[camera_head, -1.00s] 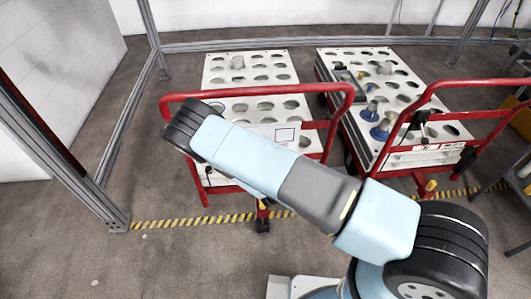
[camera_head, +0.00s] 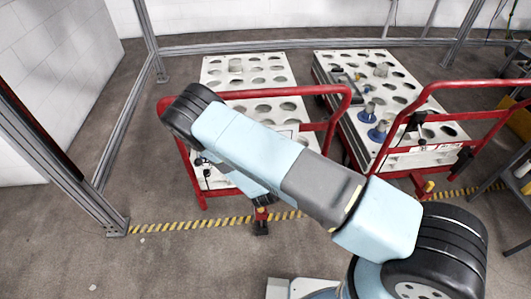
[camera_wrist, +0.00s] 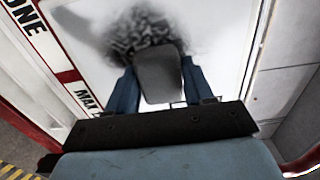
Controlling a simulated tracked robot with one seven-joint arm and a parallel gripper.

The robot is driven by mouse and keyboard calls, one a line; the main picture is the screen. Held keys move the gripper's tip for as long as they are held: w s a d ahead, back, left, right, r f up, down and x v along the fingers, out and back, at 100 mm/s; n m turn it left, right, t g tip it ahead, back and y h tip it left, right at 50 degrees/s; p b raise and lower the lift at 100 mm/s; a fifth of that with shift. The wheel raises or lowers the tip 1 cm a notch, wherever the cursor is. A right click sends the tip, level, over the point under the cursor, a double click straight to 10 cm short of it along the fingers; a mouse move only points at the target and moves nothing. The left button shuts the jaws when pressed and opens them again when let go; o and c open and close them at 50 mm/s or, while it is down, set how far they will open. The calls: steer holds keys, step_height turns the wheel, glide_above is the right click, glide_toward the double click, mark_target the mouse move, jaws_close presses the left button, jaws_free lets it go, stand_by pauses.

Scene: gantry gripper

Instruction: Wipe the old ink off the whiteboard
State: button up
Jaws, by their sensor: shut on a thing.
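The whiteboard (camera_wrist: 215,25) fills the upper middle of the wrist view, a white surface with a dark smudge of scribbled ink (camera_wrist: 135,28). My gripper (camera_wrist: 160,75) is shut on a grey block-shaped eraser (camera_wrist: 162,78), held between its two blue fingers. The eraser overlaps the lower part of the ink in the picture, and I cannot tell whether it touches the board. The ink behind the eraser is hidden. In the head view my arm covers this area, and I cannot make out the eraser or the ink.
Red lettered bands border the board's left side in the wrist view. In the head view, two carts with red handles (camera_head: 335,105) carry white trays (camera_head: 243,62) with round holes. Grey frame posts (camera_head: 60,160) stand at left. The floor (camera_head: 180,265) in front is clear.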

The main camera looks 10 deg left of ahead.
steer(key=shift+s+a+r, duration=0.15)
steer(key=shift+a+r, duration=0.3)
steer(key=shift+a, duration=0.3)
steer(key=shift+s+a+r, duration=0.15)
steer(key=shift+a+r, duration=0.25)
steer(key=shift+a, duration=0.3)
stand_by(0.9)
steer(key=shift+w+d, duration=0.2)
steer(key=shift+d, duration=0.75)
steer(key=shift+w+d, duration=0.2)
steer(key=shift+d, duration=0.75)
steer(key=shift+w+d, duration=0.2)
steer(key=shift+d, duration=0.75)
steer(key=shift+s, duration=0.1)
steer(key=shift+v, duration=2.95)
steer(key=shift+v, duration=1.5)
